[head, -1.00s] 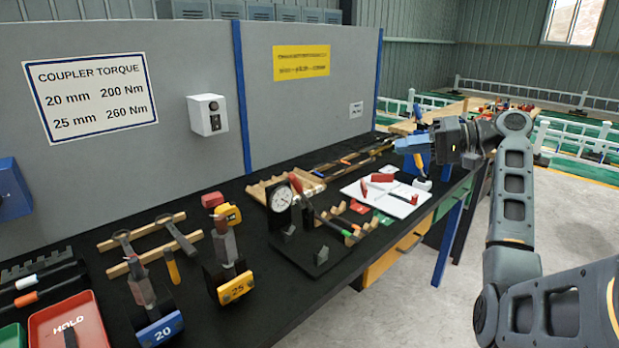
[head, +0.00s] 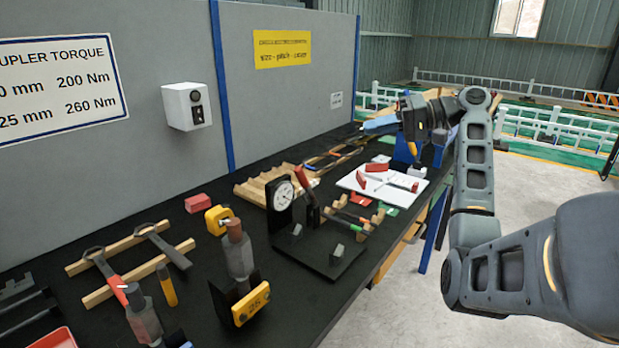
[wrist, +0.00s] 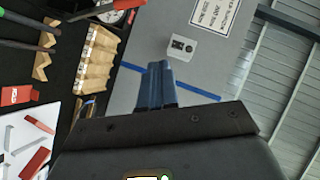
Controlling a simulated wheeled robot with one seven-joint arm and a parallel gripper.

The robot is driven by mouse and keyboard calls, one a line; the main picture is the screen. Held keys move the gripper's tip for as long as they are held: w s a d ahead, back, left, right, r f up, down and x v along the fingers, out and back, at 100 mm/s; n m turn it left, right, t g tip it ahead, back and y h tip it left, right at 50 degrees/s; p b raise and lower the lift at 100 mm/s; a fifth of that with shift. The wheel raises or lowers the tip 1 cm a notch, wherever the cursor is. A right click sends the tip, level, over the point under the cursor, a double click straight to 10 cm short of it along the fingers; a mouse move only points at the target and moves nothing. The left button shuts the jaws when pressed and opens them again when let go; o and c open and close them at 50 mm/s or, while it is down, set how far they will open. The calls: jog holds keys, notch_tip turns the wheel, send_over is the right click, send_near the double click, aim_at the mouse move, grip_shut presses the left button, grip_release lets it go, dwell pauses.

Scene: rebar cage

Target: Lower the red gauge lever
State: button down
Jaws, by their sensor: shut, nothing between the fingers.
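The gauge stand (head: 338,262) is a black plate on the bench with a white round dial (head: 284,193) on an upright black block. The red gauge lever (head: 301,179) stands beside the dial, its red handle tilted up and to the left. In the wrist view the red handle (wrist: 122,4) is cut off at the top edge, with part of the dial (wrist: 111,16) beside it. My gripper (head: 378,125) has blue fingers, is shut and empty, and is held above the far part of the bench, apart from the lever. Its fingers also show in the wrist view (wrist: 156,86).
A wooden ridged rack (head: 255,190) lies behind the gauge. A cradle with rods (head: 350,218) and a white board with red pieces (head: 350,182) lie to its right. A yellow-tagged coupler stand (head: 240,265) is at front left. A grey partition (head: 285,100) backs the bench.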

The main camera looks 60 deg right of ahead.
notch_tip(320, 180, down, 6)
jog(key=b, duration=0.5)
jog(key=s+a+p+x, duration=0.1)
jog(key=a+p+x, duration=0.1)
jog(key=x, duration=1.1)
jog(key=shift+w+f, duration=0.15)
jog(key=shift+f, duration=0.25)
jog(key=shift+a, duration=0.2)
jog(key=shift+w+a, duration=0.1)
jog(key=shift+w, duration=0.05)
